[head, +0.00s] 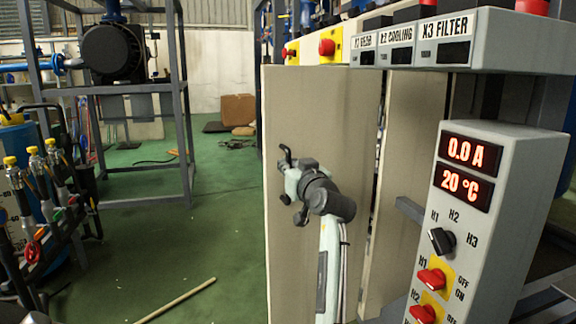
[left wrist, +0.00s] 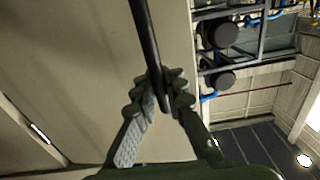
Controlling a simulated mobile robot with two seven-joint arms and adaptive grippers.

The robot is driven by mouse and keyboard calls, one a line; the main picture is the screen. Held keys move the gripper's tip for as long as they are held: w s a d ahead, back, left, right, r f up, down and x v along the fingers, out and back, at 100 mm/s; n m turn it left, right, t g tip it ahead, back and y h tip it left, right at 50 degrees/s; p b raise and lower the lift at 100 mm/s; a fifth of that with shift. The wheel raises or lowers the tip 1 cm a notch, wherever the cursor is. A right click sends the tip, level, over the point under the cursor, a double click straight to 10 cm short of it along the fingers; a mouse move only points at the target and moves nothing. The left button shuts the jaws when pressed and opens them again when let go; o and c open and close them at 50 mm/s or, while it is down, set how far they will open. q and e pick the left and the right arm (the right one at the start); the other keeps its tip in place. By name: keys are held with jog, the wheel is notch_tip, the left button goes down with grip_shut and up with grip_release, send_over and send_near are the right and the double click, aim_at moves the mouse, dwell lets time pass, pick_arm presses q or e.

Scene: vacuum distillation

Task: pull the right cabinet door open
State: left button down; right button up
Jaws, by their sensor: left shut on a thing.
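A tall beige cabinet door (head: 325,110) stands in the middle of the head view. Its left edge is free, with open floor beyond it. A second beige panel (head: 415,140) is to its right, with a narrow dark gap between the two. I cannot tell how far the door is swung. My left gripper (head: 285,165) is at the door's left part, by the black handle (head: 287,151). In the left wrist view the gripper (left wrist: 160,96) is shut around the black bar handle (left wrist: 145,40), in front of the door face (left wrist: 90,60). My right gripper is not in view.
A grey control box (head: 480,200) with red displays and knobs stands close at the right, under a labelled shelf (head: 440,45). A rack with yellow-capped items (head: 40,190) is at the left.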

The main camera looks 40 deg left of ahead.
pick_arm(q)
jog(key=c, duration=1.6)
grip_release()
jog(key=shift+s, duration=0.1)
jog(key=shift+s+d+f, duration=0.1)
jog(key=shift+s+d, duration=0.1)
jog(key=shift+d, duration=0.25)
jog(key=v, duration=1.1)
